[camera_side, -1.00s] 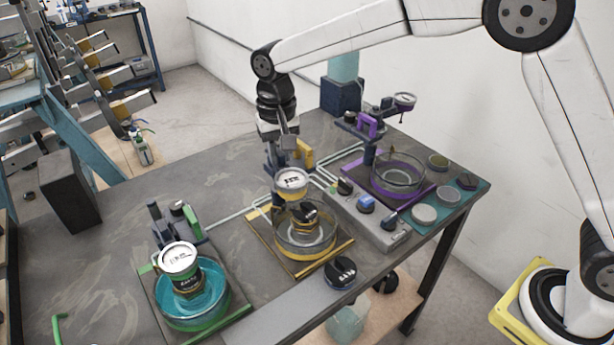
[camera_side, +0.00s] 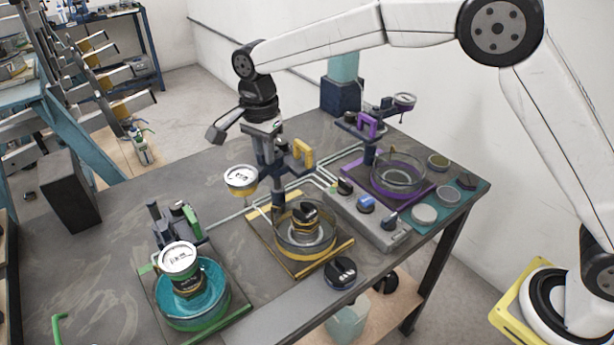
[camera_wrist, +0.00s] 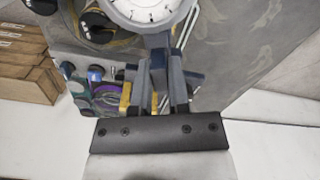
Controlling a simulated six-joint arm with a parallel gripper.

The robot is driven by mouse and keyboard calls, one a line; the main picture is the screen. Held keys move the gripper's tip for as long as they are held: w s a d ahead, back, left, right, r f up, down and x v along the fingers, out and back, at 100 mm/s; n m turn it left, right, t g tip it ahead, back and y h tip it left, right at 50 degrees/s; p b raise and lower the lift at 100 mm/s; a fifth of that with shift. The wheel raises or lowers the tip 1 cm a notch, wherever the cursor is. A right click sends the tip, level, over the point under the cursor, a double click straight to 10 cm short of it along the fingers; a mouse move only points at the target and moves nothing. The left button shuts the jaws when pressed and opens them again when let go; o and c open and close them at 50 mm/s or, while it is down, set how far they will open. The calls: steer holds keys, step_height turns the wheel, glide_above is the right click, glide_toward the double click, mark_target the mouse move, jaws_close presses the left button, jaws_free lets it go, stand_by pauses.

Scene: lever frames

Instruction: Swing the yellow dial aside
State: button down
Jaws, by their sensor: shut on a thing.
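The yellow dial (camera_side: 241,179), a round white-faced gauge with a yellow rim, hangs on an arm to the left of the yellow-based glass bowl (camera_side: 318,248), clear of its opening. In the wrist view its white face (camera_wrist: 148,8) is at the top edge, partly cut off. My gripper (camera_side: 266,160) is right of the dial, beside the dial's post and yellow bracket (camera_side: 302,153). It is shut on the dial's arm; in the wrist view the fingers (camera_wrist: 168,75) close around it just below the face. The exact contact is partly hidden.
A green dial (camera_side: 178,257) stands over a teal-filled bowl (camera_side: 163,308) at the left. A purple dial (camera_side: 404,101) is swung away from its glass bowl (camera_side: 400,185) at the right. A knob box (camera_side: 365,218) stands between.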

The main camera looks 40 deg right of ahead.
steer(key=shift+w+r+m, duration=0.1)
steer(key=shift+w+m, duration=0.2)
steer(key=shift+m, duration=0.5)
steer(key=shift+w+r+m, duration=0.1)
steer(key=shift+w+m, duration=0.15)
steer(key=shift+m, duration=0.55)
steer(key=c, duration=0.6)
jaws_free()
steer(key=shift+f, duration=0.1)
step_height(320, 180, up, 8)
steer(key=shift+f, duration=0.15)
